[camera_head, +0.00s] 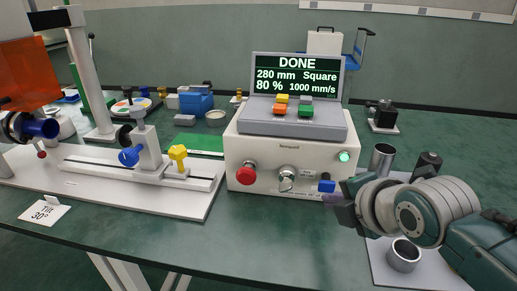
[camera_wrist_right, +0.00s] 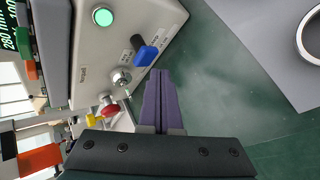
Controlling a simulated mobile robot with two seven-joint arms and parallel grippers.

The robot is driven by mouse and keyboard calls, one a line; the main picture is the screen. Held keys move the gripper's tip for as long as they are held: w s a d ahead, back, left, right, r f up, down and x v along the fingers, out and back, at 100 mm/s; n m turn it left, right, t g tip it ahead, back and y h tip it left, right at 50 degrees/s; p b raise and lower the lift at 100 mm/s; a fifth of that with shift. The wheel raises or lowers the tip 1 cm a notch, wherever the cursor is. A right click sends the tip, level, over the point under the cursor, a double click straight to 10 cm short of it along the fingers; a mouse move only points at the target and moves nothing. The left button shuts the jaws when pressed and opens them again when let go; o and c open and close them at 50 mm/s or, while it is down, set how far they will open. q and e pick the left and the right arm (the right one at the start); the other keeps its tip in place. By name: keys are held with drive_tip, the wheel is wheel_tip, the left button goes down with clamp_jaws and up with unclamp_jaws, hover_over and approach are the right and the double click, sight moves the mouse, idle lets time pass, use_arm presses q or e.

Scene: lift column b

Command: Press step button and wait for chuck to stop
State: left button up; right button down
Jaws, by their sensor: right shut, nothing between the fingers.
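A white control box (camera_head: 255,160) stands on the green table, its screen (camera_head: 297,75) reading DONE, 280 mm, Square, 80 %, 1000 mm/s. Its sloping panel has a yellow button (camera_head: 283,98), an orange button (camera_head: 280,108), a grey button and a green button (camera_head: 305,110); I cannot read which is step. A blue lever (camera_head: 326,186) is on the front, also in the wrist view (camera_wrist_right: 147,55). My right gripper (camera_head: 338,200) is shut and empty, its purple fingertips (camera_wrist_right: 157,76) close to the lever; contact is unclear. A dark chuck-like part with a blue cylinder (camera_head: 38,127) is at the left edge.
The box front has a red knob (camera_head: 246,173), a key switch (camera_head: 287,179) and a lit green lamp (camera_head: 344,156). Metal cups (camera_head: 404,256) stand on a grey mat at right. A white rail with clamps (camera_head: 130,185) lies left. The table's front edge is near.

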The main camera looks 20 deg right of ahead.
drive_tip(key=shift+w, duration=0.1)
drive_tip(key=shift+w+d, duration=0.2)
drive_tip(key=shift+w, duration=0.05)
drive_tip(key=shift+w+d, duration=0.1)
drive_tip(key=shift+w, duration=0.15)
idle(0.6)
drive_tip(key=shift+w+d, duration=0.2)
drive_tip(key=shift+w, duration=0.05)
idle(0.4)
drive_tip(key=shift+s, duration=0.1)
drive_tip(key=shift+s+a+r+p, duration=0.1)
drive_tip(key=shift+s+a+p, duration=0.15)
drive_tip(key=shift+s+p, duration=0.15)
drive_tip(key=shift+s+a, duration=0.25)
drive_tip(key=shift+s, duration=0.05)
drive_tip(key=shift+p, duration=0.3)
